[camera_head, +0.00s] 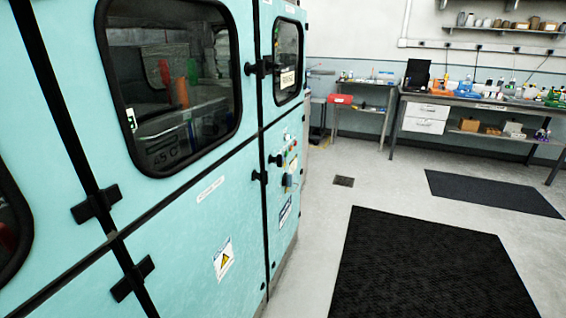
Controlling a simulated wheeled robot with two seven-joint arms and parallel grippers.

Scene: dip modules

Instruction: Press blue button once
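A small control panel (287,162) with several small coloured controls is on the front of the tall teal machine (190,215), on its far section below the small window. A small blue spot (287,181) shows low on this panel. It is too small and seen too much from the side to tell whether it is the blue button or whether it is pressed. Neither of my grippers is in view.
The machine fills the left side, with black door latches (96,204) sticking out. A workbench (480,101) with bottles and trays stands along the back wall.

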